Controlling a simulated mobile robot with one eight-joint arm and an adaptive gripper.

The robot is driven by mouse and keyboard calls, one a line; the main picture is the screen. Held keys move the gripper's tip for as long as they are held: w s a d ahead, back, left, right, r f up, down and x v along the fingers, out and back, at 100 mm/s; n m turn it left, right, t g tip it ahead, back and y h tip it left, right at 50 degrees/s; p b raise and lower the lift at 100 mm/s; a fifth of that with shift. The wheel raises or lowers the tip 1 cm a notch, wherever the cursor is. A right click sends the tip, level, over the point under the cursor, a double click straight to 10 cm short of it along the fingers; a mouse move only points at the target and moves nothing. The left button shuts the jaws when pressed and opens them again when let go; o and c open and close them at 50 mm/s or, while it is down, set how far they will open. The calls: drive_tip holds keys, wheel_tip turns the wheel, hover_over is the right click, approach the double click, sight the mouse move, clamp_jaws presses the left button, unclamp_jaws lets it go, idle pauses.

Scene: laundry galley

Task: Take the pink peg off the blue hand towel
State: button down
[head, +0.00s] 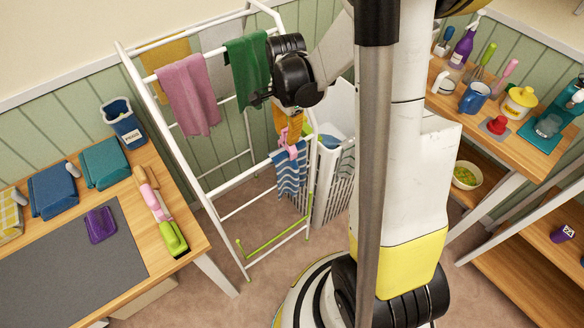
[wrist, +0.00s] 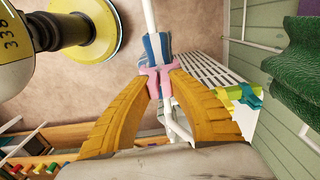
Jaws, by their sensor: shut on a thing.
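The blue hand towel (head: 291,174) is striped blue and white and hangs over a lower front rail of the white drying rack (head: 170,140). It also shows in the wrist view (wrist: 156,48), folded over the rail. The pink peg (wrist: 160,81) sits at the towel between my fingertips; in the head view it is a small pink shape (head: 283,138) at the top of the towel. My gripper (wrist: 161,78) has yellow-orange fingers and is shut on the pink peg from above. I cannot tell whether the peg's jaws still pinch the towel.
Pink (head: 190,94) and green (head: 247,68) towels hang on the rack's upper rails near my arm. A white slatted basket (head: 334,182) stands just behind the rack. A wooden table (head: 188,226) is at left, a counter (head: 545,150) at right.

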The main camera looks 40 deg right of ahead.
drive_tip(key=shift+r+p, duration=2.45)
drive_tip(key=shift+r, duration=1.05)
drive_tip(key=shift+f, duration=0.1)
